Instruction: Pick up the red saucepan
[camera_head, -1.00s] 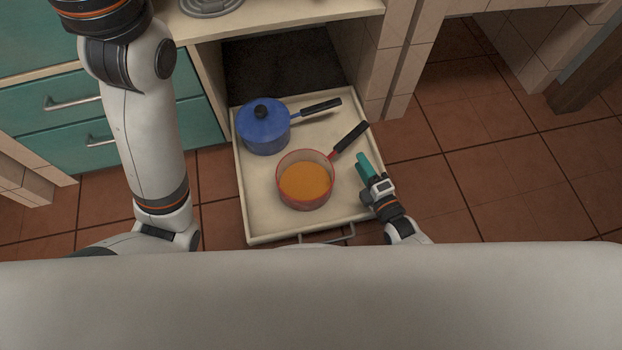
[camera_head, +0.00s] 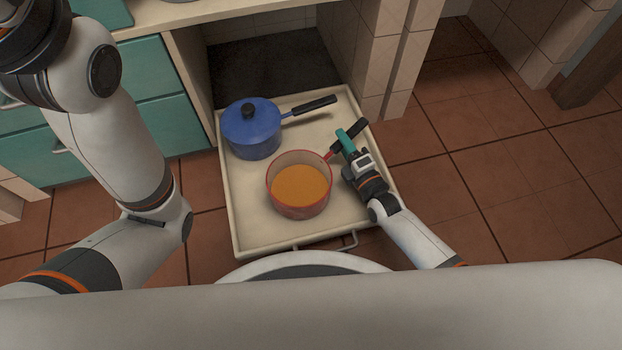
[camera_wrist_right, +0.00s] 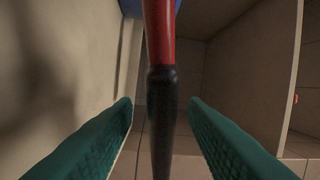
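The red saucepan (camera_head: 299,190), orange-brown inside, sits upright in the pulled-out drawer. Its handle, red near the pan and black at the end, points up and right. My right gripper (camera_head: 345,139) is at this handle. In the right wrist view the handle (camera_wrist_right: 162,95) runs between the two green fingers (camera_wrist_right: 160,125), with a gap on each side, so the gripper is open around it. My left arm (camera_head: 120,150) shows at the left, but its gripper is out of view.
A blue lidded saucepan (camera_head: 252,129) with a black-ended handle stands behind the red one in the cream drawer (camera_head: 246,225). The drawer walls and the tiled pillar (camera_head: 385,60) are close to the right gripper. Open floor lies to the right.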

